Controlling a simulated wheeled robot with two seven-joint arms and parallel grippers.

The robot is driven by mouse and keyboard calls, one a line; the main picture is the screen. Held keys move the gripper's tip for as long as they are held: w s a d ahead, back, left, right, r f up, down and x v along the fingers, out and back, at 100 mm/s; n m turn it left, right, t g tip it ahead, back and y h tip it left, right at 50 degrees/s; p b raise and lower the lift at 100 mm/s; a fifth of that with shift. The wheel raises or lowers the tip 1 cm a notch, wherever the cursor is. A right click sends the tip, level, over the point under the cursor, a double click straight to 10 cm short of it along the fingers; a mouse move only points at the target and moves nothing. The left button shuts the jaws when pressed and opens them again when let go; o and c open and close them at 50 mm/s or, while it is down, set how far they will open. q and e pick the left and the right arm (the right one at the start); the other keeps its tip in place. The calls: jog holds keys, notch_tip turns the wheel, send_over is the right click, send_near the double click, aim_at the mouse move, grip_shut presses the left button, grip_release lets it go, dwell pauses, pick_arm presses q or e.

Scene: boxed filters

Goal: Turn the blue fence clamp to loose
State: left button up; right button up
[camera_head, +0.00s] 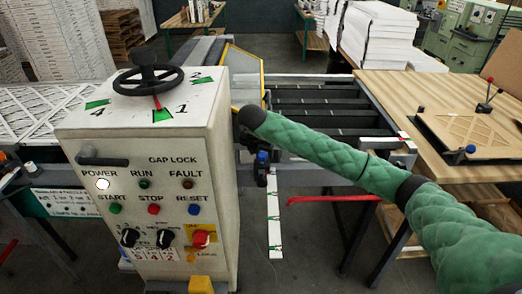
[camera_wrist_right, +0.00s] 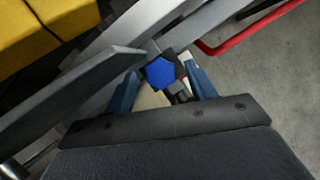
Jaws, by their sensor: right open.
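The blue fence clamp (camera_head: 262,157) is a small blue knob on a dark mount, at the rail just right of the grey control cabinet in the head view. In the right wrist view its blue six-sided head (camera_wrist_right: 160,73) shows between the fingers. My right gripper (camera_wrist_right: 162,84) is open, with one blue-grey finger on each side of the clamp head. I cannot tell whether either finger touches it. In the head view my green-sleeved right arm reaches in from the right, and its black end lies beside the cabinet; the fingers are not clear there. My left gripper is not in view.
The control cabinet (camera_head: 75,215) with a black handwheel (camera_head: 148,82) stands close on the left. A red bar (camera_head: 330,199) sticks out below the rail. A wooden bench (camera_head: 385,90) is on the right. In the wrist view, a dark grey bar (camera_wrist_right: 75,95) lies close left of the fingers.

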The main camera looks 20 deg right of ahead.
jog(key=shift+d+f, duration=0.1)
jog(key=shift+f, duration=0.15)
jog(key=shift+c, duration=0.5)
jog(key=c, duration=0.9)
